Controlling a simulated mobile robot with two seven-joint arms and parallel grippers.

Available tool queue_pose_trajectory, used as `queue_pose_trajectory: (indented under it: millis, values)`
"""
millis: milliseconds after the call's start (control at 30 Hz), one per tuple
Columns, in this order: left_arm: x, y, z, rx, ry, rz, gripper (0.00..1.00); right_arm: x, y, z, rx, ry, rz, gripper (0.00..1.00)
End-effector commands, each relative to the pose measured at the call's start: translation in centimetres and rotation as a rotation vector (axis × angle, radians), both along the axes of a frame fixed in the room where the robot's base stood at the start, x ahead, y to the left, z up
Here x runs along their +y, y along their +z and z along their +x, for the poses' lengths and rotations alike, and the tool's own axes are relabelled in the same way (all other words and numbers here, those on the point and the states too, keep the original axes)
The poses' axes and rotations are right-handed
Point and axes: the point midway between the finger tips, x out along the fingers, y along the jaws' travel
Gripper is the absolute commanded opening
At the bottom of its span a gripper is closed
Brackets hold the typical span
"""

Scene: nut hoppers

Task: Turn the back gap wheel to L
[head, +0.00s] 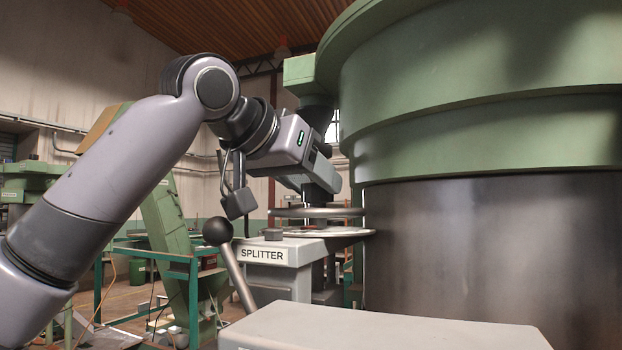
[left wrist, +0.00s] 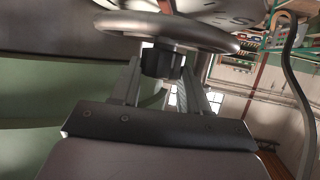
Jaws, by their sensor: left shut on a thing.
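The gap wheel (head: 290,212) is a grey metal ring lying flat above a pale dial plate (head: 345,232) on the splitter housing (head: 292,252). It also shows in the left wrist view (left wrist: 215,38), with part of the marked dial (left wrist: 235,20) beyond it. My left gripper (head: 320,197) reaches down over the wheel's middle. In the left wrist view its two fingers (left wrist: 162,72) stand either side of the dark hub (left wrist: 155,60) and are shut on it. The marks are too small and tilted to read, so the wheel's setting cannot be told. My right gripper is out of view.
A lever with a black ball knob (head: 217,231) stands in front of the splitter, left of its label. A large green and steel hopper (head: 480,230) fills the right side, close to the wheel. A pale grey housing (head: 380,330) lies in front. Green benches stand behind.

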Motion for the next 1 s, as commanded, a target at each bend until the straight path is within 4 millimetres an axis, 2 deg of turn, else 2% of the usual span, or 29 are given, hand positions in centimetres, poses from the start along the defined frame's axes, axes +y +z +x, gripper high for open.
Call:
queue_pose_trajectory:
  millis: [267,700,1000]
  values:
    - [-0.33,0.02,-0.22,-0.003,0.147,0.005,0.15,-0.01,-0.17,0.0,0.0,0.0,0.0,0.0]
    - [-0.79,0.11,-0.36,-0.003,0.489,0.002,0.15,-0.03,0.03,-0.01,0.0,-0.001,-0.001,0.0]
    - [-0.95,0.07,-0.36,-0.002,0.632,0.003,0.15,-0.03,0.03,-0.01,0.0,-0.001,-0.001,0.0]
